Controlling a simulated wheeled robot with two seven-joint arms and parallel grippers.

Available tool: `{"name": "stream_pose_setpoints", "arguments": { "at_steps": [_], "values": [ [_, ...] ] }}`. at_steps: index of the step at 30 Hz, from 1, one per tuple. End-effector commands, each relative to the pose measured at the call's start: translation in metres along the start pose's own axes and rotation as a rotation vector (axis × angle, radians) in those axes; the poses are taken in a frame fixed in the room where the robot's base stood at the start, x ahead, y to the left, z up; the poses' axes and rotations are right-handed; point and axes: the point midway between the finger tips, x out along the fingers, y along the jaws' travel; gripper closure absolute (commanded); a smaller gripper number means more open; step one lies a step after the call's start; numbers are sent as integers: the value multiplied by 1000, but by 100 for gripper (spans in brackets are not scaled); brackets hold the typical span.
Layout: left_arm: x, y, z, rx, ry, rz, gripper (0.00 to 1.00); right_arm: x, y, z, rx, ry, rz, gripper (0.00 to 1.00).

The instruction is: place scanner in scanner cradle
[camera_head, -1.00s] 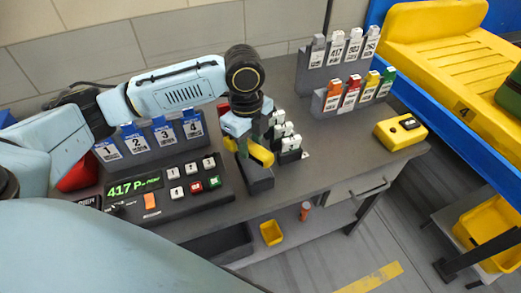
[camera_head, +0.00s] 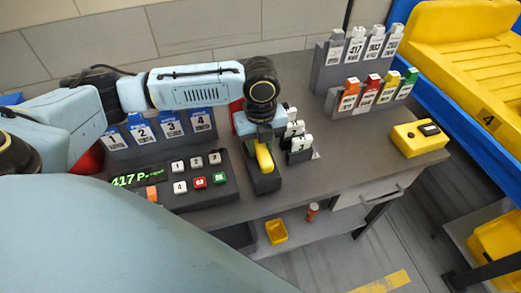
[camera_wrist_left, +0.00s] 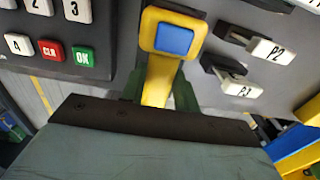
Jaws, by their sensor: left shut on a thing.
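The yellow scanner (camera_head: 264,157) is held in my left gripper (camera_head: 262,143), whose jaws are shut on it. It points down the picture, over the dark block-shaped scanner cradle (camera_head: 266,185). I cannot tell whether the scanner touches the cradle or hovers just above it. In the left wrist view the scanner (camera_wrist_left: 160,70) shows its yellow head with a blue face, and green fingers flank its handle. The cradle is mostly hidden behind it there. My right gripper is not in view.
A keypad console (camera_head: 180,195) lies left of the cradle, and white-tipped plugs (camera_head: 300,143) stand close on its right. Blue numbered tags (camera_head: 170,126) stand behind the console. Racks of coloured tags (camera_head: 370,95) and a yellow device (camera_head: 419,138) are farther right. The table between is clear.

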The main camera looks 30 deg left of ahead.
Motion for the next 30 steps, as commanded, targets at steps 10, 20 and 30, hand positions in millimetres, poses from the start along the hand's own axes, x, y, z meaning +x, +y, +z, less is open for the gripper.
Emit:
{"name": "stream_pose_setpoints", "arguments": {
  "at_steps": [10, 20, 30],
  "values": [
    [18, 0, 0, -1, -1, -1, 99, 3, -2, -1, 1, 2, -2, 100],
    [20, 0, 0, -1, -1, 0, 48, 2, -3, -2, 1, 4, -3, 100],
    [15, 0, 0, 0, -2, -1, 48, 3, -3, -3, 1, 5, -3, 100]
  ]
}}
